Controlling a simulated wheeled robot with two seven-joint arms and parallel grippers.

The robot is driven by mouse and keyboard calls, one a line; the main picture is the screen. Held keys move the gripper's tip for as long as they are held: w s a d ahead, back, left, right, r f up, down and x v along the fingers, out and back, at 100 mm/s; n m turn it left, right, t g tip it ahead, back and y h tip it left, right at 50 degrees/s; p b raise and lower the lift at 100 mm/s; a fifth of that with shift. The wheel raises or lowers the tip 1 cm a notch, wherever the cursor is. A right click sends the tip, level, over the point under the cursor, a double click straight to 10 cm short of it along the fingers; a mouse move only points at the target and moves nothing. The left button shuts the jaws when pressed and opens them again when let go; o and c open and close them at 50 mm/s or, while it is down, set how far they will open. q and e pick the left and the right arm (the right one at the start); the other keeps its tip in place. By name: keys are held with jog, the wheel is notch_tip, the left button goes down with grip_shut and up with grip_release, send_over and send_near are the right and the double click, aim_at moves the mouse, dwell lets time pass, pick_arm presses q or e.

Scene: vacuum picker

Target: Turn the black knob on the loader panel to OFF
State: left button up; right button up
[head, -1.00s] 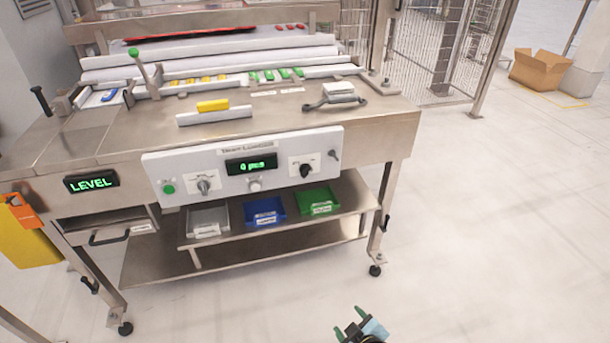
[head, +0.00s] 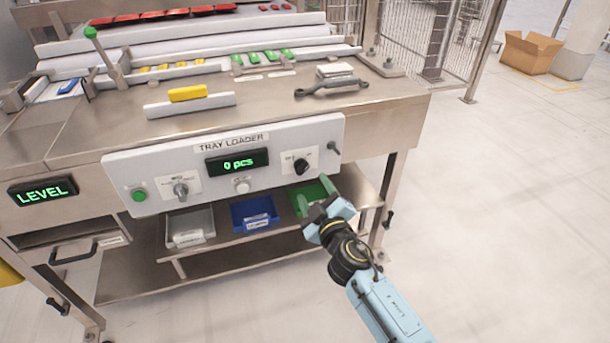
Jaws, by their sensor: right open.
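The loader panel (head: 225,170) is a white plate on the bench front, headed TRAY LOADER. The black knob (head: 302,165) sits on a small white label near its right end; its lettering is too small to read. My right gripper (head: 315,194) is open and empty, just below and slightly right of the black knob, apart from it in the picture. It partly covers the green bin behind it. My left gripper is out of view.
A display (head: 237,163) reads 0 pcs. A silver knob (head: 181,190), green button (head: 138,195), white button (head: 242,186) and small toggle (head: 333,148) share the panel. A blue bin (head: 254,214) and green bin (head: 308,193) stand on the shelf below.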

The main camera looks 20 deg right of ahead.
aim_at(303, 171)
jog(key=w+b, duration=0.1)
jog(key=w, duration=0.5)
jog(key=shift+a+f, duration=0.1)
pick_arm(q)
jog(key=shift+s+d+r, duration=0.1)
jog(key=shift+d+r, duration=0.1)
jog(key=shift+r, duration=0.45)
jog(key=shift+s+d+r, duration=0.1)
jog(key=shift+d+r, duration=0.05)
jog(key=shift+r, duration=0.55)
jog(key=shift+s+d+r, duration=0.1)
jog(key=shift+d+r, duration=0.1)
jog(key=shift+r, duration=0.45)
pick_arm(e)
jog(key=shift+w, duration=0.65)
jog(key=c, duration=1)
